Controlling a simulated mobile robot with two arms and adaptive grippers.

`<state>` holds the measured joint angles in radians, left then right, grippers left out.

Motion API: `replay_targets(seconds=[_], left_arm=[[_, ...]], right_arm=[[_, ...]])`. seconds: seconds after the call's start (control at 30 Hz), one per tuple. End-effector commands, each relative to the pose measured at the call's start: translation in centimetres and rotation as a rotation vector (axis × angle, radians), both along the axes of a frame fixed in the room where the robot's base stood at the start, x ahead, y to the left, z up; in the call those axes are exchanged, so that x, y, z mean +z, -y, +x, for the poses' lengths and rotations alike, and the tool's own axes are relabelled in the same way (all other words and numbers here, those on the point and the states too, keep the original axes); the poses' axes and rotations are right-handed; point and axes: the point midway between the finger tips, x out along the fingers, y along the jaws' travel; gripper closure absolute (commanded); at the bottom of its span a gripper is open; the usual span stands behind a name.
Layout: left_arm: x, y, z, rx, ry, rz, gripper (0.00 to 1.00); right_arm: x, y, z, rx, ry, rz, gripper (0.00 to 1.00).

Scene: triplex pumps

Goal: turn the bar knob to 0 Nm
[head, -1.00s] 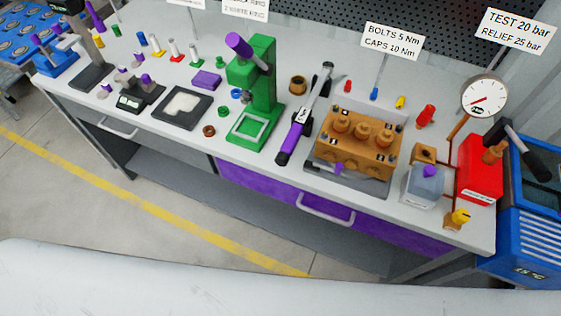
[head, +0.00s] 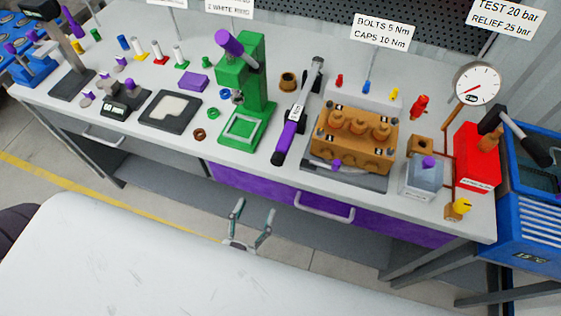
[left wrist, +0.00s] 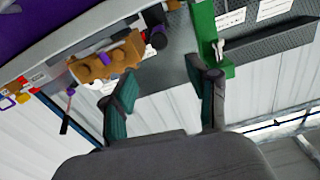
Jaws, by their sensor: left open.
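The torque wrench with a black-and-purple handle (head: 286,140) lies on the bench between the green press and the bronze pump block (head: 357,138). A yellow knob (head: 463,205) sits on a small brass fitting at the bench's front right corner; it also shows in the left wrist view (left wrist: 21,97). My right gripper is not in view.
A green press (head: 262,85) stands left of the wrench. A grey box with a purple knob (head: 425,180), a red unit (head: 477,160) and a pressure gauge (head: 477,84) stand at the right. A sign reads "BOLTS 5 Nm, CAPS 10 Nm" (head: 382,31). A purple drawer (head: 270,190) is below the worktop.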

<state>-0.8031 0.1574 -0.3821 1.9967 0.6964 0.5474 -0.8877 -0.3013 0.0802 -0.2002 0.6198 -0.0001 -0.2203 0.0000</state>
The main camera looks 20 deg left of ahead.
Motion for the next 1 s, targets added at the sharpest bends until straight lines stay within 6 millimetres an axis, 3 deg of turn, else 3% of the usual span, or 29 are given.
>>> replay_targets(seconds=[0.6,0.8,1.0], left_arm=[[0.1,0.4,11.5,-0.002,-0.001,0.0,0.41],[0.0,0.5,13.1,-0.002,-0.001,0.0,0.41],[-0.1,0.5,13.4,-0.002,-0.002,0.0,0.41]], right_arm=[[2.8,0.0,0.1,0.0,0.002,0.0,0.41],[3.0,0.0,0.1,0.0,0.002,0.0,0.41],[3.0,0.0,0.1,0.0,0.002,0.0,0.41]])
